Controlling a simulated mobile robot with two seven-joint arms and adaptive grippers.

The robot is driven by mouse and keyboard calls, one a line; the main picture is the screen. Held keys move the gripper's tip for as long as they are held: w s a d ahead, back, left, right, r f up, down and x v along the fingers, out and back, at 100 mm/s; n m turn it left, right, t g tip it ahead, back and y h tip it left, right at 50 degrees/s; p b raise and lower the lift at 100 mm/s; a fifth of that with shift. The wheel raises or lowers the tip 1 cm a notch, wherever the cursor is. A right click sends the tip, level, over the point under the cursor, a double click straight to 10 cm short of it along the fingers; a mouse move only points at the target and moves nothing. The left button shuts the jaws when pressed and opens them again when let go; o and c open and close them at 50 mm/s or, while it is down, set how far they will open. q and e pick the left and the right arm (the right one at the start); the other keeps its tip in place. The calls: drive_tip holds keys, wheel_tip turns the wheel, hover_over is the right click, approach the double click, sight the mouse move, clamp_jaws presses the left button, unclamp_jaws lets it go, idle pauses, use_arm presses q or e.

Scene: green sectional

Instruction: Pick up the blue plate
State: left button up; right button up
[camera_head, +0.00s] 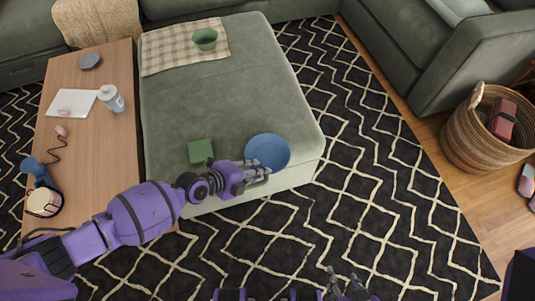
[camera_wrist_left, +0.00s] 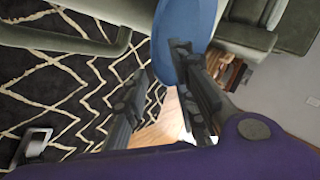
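The blue plate (camera_head: 267,151) rests on the near right corner of the green ottoman (camera_head: 235,85). My left gripper (camera_head: 263,172) is at the plate's near edge, its fingers overlapping the rim in the head view.
A green box (camera_head: 200,151) lies left of the plate. A green bowl (camera_head: 204,39) stands on a checked cloth at the ottoman's far end. A wooden table (camera_head: 82,150) with a bottle and other items is at left. A wicker basket (camera_head: 466,140) stands at right.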

use_arm(q)
drive_tip(key=shift+w+d+f, duration=0.25)
drive_tip(key=shift+d+f, duration=0.2)
drive_tip(key=shift+f, duration=0.1)
clamp_jaws()
drive_tip(key=shift+r, duration=0.1)
